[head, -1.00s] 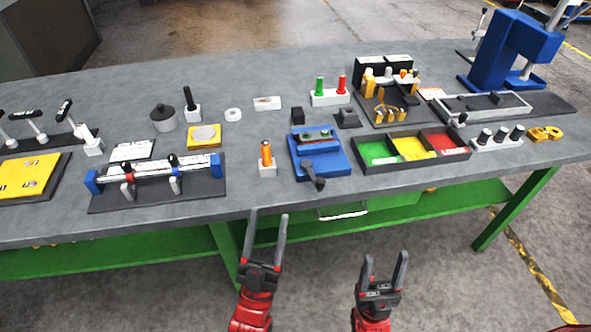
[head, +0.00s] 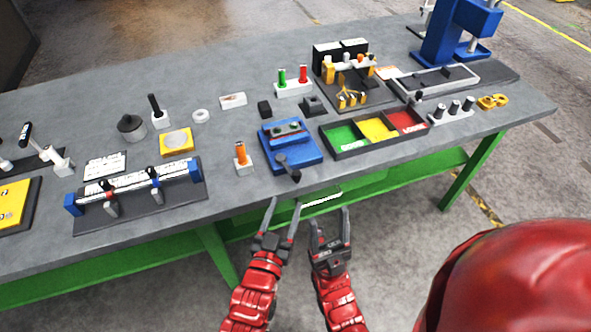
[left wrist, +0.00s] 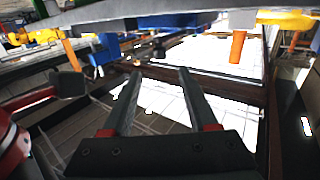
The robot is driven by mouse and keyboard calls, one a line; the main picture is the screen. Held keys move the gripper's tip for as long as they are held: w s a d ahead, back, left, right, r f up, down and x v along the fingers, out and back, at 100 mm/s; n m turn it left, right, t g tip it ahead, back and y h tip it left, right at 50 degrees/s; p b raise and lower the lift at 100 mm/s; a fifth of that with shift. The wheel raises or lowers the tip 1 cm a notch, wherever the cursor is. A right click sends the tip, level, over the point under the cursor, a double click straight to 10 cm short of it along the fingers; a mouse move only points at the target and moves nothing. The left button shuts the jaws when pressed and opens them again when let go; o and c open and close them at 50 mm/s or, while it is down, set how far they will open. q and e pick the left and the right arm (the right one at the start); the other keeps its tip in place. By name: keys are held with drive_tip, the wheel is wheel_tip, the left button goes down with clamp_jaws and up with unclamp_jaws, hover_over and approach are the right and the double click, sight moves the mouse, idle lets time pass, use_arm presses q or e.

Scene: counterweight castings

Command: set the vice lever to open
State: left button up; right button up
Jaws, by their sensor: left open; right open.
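The blue vice (head: 290,148) sits near the front edge of the grey bench. Its dark lever (head: 287,168) hangs at the front of the vice, pointing toward the bench edge and slightly right. My left gripper (head: 284,218) is open and empty, in front of the bench edge just below the lever. My right gripper (head: 329,226) is open and empty, to the right of the left one and also off the bench. In the left wrist view the left fingers (left wrist: 158,88) are spread with nothing between them, below the bench top.
An orange-handled tool in a white block (head: 242,160) stands left of the vice. A tray with green, yellow and red compartments (head: 376,131) lies to its right. A clamp fixture (head: 137,190) is further left. The floor before the bench is clear.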

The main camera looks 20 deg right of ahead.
sight(295, 177)
use_arm(q)
drive_tip(key=p+x, duration=0.1)
drive_tip(key=x, duration=0.4)
drive_tip(key=p+x, duration=0.1)
drive_tip(key=x, duration=0.3)
drive_tip(key=shift+w+d+r+p, duration=0.2)
drive_tip(key=shift+w+r+p, duration=0.05)
drive_tip(key=shift+w+p, duration=0.1)
drive_tip(key=shift+w+d+f, duration=0.15)
drive_tip(key=shift+w+d, duration=0.25)
drive_tip(key=shift+w, duration=0.15)
clamp_jaws()
idle(0.5)
